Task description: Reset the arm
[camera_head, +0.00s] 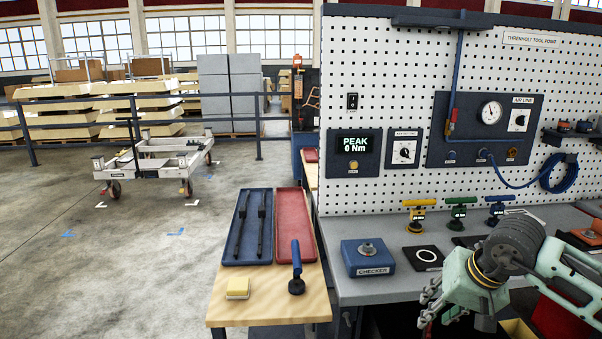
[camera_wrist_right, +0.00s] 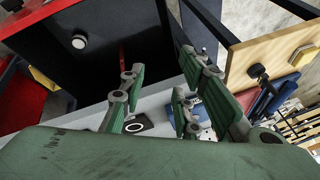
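My right arm comes in from the lower right in the head view. Its right gripper (camera_head: 432,302) hangs over the front of the grey workbench (camera_head: 385,290), to the right of the blue checker block (camera_head: 368,258). In the right wrist view the same gripper (camera_wrist_right: 155,95) has its green-padded fingers spread apart with nothing between them. My left arm and left gripper do not show in either view.
A wooden side table (camera_head: 262,309) holds a blue tray (camera_head: 236,252) with dark rods, a red tray (camera_head: 293,222), a yellow block (camera_head: 238,287) and a blue-handled tool (camera_head: 296,268). Several T-handled tools stand along the bench. A trolley (camera_head: 152,160) stands on open floor.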

